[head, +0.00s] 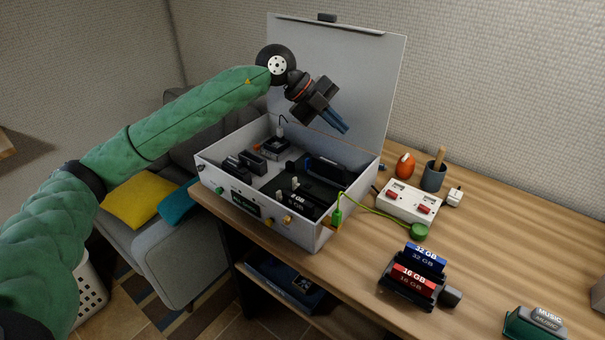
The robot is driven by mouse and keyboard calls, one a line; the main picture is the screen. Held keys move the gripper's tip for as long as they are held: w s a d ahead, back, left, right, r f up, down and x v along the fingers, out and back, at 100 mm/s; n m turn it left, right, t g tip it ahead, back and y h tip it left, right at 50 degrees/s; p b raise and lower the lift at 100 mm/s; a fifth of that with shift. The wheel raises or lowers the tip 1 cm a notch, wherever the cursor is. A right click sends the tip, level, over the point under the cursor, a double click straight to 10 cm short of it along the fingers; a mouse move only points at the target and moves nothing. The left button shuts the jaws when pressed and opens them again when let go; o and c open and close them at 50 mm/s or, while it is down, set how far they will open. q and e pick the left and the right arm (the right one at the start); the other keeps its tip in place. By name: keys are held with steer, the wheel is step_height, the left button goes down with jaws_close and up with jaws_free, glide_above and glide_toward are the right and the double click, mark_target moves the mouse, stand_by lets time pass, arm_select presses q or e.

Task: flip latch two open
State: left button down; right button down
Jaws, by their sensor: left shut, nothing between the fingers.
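An open white computer case (235,182) sits on the wooden desk, its lid (345,75) raised behind it. Inside are dark parts and a module marked 8 GB (297,198) near the front. Small pale upright tabs (295,184) stand beside that module; they may be latches, but I cannot tell which is latch two or whether it is open. My left gripper (344,129) is shut and empty, its blue fingers together. It hangs above the right rear of the case, in front of the lid, apart from the tabs. My right gripper is out of view.
A green clip (337,215) at the case's right corner has a cord to a green disc (419,232). A power strip (408,203), a cup (432,178), an orange object (405,165) and a holder with 32 GB (426,258) and 16 GB (414,278) modules stand to the right.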

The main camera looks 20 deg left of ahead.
mark_target(298, 184)
arm_select(q)
steer(key=s+a+f+n+g+y, duration=0.2)
steer(key=s+a+f+n+y, duration=0.2)
steer(key=a, duration=0.4)
steer(key=shift+f+n+g+y, duration=0.3)
steer(key=shift+f+n+y, duration=0.3)
steer(key=shift+n+y, duration=0.5)
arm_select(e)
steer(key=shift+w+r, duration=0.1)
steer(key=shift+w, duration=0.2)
